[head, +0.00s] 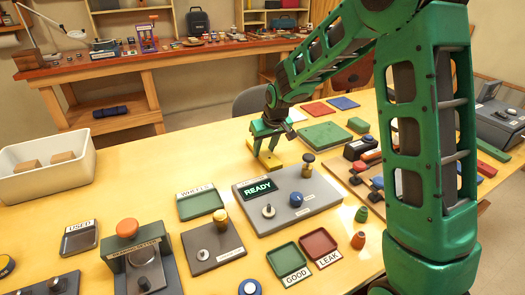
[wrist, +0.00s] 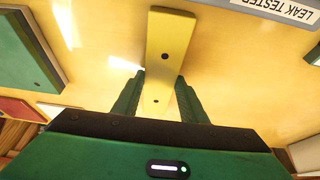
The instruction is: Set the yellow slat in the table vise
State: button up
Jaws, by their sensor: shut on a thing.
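The yellow slat (head: 267,160) is at the middle of the table, just behind the grey leak tester. In the wrist view the slat (wrist: 168,45) is a long flat bar with two dark holes, pointing away from my gripper. My gripper (head: 266,138) points down at the slat, its two green fingers (wrist: 160,92) closed along the slat's sides. The slat is low over the tabletop; I cannot tell whether it touches. I cannot pick out the table vise with certainty in either view.
The leak tester (head: 290,199) with a READY display stands close in front of the slat. A white bin (head: 47,168) stands at the left. Bare table (head: 170,150) lies between bin and slat.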

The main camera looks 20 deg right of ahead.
jog(key=shift+f, duration=0.2)
jog(key=shift+f, duration=0.1)
jog(key=o, duration=1.2)
jog(key=v, duration=1.2)
